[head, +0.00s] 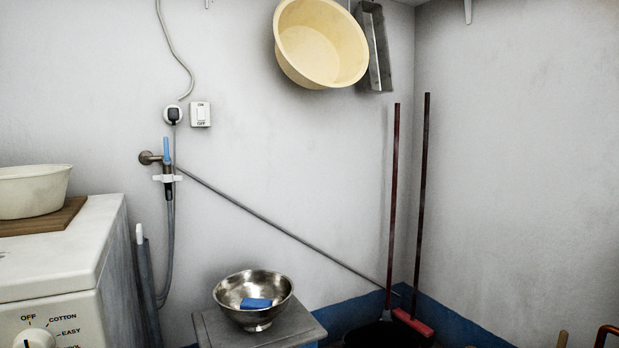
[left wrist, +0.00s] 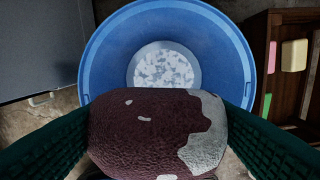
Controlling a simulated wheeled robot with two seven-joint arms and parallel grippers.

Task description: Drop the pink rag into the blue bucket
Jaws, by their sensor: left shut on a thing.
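My left gripper (left wrist: 158,112) shows in the left wrist view, its dark green fingers on both sides of a rounded, wrinkled bundle. The bundle is dark maroon-pink with whitish patches and appears to be the pink rag (left wrist: 130,128). The gripper is shut on it. The blue bucket (left wrist: 104,58) is seen from above, behind the rag in the picture, with its round mouth open. A pale speckled disc shows at its bottom. The rag covers the lower part of the bucket. The head view shows neither the bucket, the rag nor either gripper.
A dark wooden crate (left wrist: 258,38) with pink and cream blocks stands right of the bucket. A grey surface (left wrist: 40,45) lies left of it. In the head view, a metal bowl (head: 230,290) holding a blue block stands on a stool near a washing machine (head: 60,260).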

